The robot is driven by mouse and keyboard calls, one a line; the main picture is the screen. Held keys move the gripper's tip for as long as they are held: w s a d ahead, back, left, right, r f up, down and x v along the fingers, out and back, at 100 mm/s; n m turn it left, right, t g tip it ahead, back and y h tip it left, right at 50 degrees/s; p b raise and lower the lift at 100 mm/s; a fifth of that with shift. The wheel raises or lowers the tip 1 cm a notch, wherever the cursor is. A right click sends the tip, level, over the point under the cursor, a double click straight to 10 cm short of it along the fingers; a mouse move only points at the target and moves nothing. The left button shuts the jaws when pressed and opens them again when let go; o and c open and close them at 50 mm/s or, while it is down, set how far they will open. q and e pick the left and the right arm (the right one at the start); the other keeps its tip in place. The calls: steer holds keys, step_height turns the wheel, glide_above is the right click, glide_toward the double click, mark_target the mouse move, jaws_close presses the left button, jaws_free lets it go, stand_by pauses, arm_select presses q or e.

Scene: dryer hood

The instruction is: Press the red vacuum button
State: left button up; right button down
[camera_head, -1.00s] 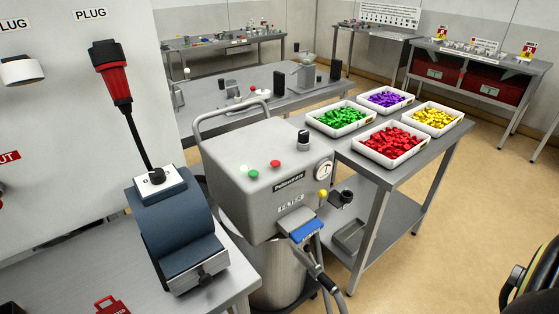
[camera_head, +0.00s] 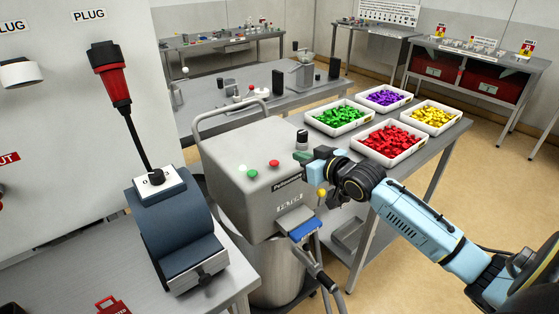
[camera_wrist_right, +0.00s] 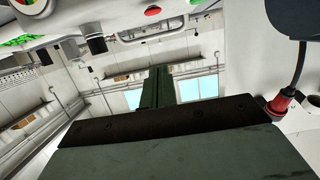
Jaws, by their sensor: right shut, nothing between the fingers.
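The red button (camera_head: 274,163) is on the sloped top of the grey vacuum unit (camera_head: 235,150), to the right of a green button (camera_head: 253,173) and a white one (camera_head: 243,168). In the right wrist view the red button (camera_wrist_right: 153,10) shows at the top edge. My right gripper (camera_head: 303,157) is shut and empty. It appears in front of the unit's right side, to the right of the red button and apart from it. In the wrist view its fingers (camera_wrist_right: 163,85) are together. The gripper hides the gauge in the head view. My left gripper is not in view.
A black knob (camera_head: 302,136) stands on the unit near my right gripper. A metal handle (camera_head: 197,128) arches over the unit's left side. Trays of green (camera_head: 340,128) and red pieces (camera_head: 391,157) stand on a table behind my right arm. A blue-grey machine (camera_head: 175,240) stands at left.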

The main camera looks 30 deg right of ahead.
glide_above(279, 171)
step_height(279, 171, down, 2)
steer(key=shift+f, duration=0.2)
step_height(279, 171, down, 3)
steer(key=shift+r, duration=0.1)
steer(key=shift+s+f+b, duration=0.1)
steer(key=shift+f+b, duration=0.2)
steer(key=shift+f, duration=0.35)
